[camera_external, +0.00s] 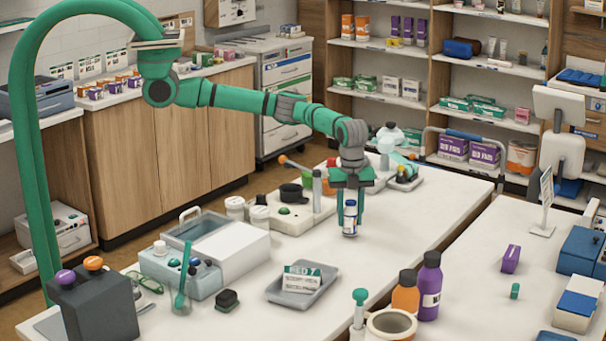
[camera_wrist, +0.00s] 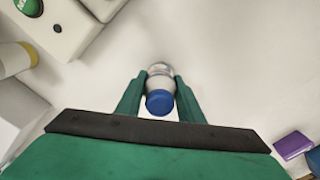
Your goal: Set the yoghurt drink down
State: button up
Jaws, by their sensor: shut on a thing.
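The yoghurt drink (camera_external: 350,220) is a small white bottle with a blue cap and a dark label band. It stands upright between the fingers of my gripper (camera_external: 350,207) over the white table (camera_external: 400,235). In the wrist view the bottle (camera_wrist: 160,88) shows from above, with its blue cap toward the camera. My gripper (camera_wrist: 160,95) is shut on it, one green finger on each side. The bottle's bottom is at or very close to the tabletop; I cannot tell whether it touches.
A grey tray with a "BED 7" card (camera_external: 303,283) lies in front. Orange (camera_external: 406,293) and purple (camera_external: 429,287) bottles stand at the front right. The tabletop right of my gripper is clear.

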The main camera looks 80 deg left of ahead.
jog(key=shift+f, duration=0.35)
jog(key=shift+f, duration=0.1)
jog(key=o, duration=1.1)
notch_tip(320, 180, up, 12)
jog(key=shift+r, duration=0.1)
